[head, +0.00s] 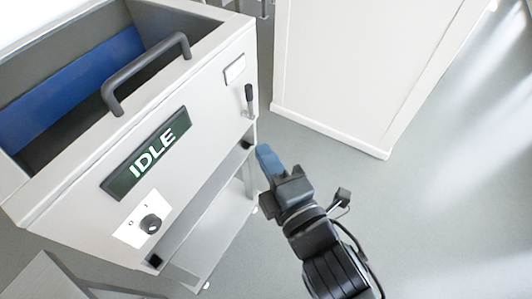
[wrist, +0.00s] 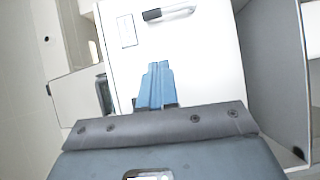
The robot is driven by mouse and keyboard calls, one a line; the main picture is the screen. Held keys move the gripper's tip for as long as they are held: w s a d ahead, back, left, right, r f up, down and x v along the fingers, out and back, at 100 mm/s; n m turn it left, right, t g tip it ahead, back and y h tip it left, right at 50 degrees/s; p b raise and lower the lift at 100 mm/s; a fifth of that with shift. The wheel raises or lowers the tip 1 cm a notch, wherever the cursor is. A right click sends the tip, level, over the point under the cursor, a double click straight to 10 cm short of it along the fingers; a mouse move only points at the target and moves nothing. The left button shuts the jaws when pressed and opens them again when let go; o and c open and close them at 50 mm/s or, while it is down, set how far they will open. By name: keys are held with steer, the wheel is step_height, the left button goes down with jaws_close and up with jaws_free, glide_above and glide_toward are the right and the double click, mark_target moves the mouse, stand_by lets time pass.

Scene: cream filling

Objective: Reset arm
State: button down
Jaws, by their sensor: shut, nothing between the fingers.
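My gripper (head: 265,155) points up and left in the head view, beside the right edge of the white machine (head: 205,85). Its blue fingers are together and hold nothing. In the wrist view the closed blue fingers (wrist: 154,84) stand in front of the machine's white side panel (wrist: 205,60). The black lever handle (head: 249,97) on the machine is above and left of the fingertips in the head view. It also shows near the top of the wrist view (wrist: 168,11). I cannot tell whether the fingers touch the panel.
The machine has a green IDLE display (head: 147,153), a black knob (head: 151,223) and a dark grey handle (head: 145,72) over an open bin with a blue inner part (head: 70,90). A white cabinet (head: 345,75) stands behind my gripper. The grey floor (head: 450,190) at the right is clear.

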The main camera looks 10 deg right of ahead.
steer(key=s+d+f+m+h, duration=0.2)
steer(key=s+d+f+m, duration=0.1)
steer(key=s+d+m, duration=0.9)
steer(key=s+d+r+m+h, duration=0.1)
steer(key=s+r+m, duration=0.1)
steer(key=s, duration=0.3)
steer(key=s+d+r+m+g+h, duration=0.1)
steer(key=s+d+m, duration=0.1)
steer(key=s+m, duration=0.2)
steer(key=s+d+r+m+g+h, duration=0.1)
steer(key=s+d+r+m, duration=0.1)
steer(key=s, duration=0.6)
steer(key=shift+s+d+r+m, duration=0.15)
steer(key=shift+s+r+m, duration=0.15)
steer(key=shift+m, duration=0.3)
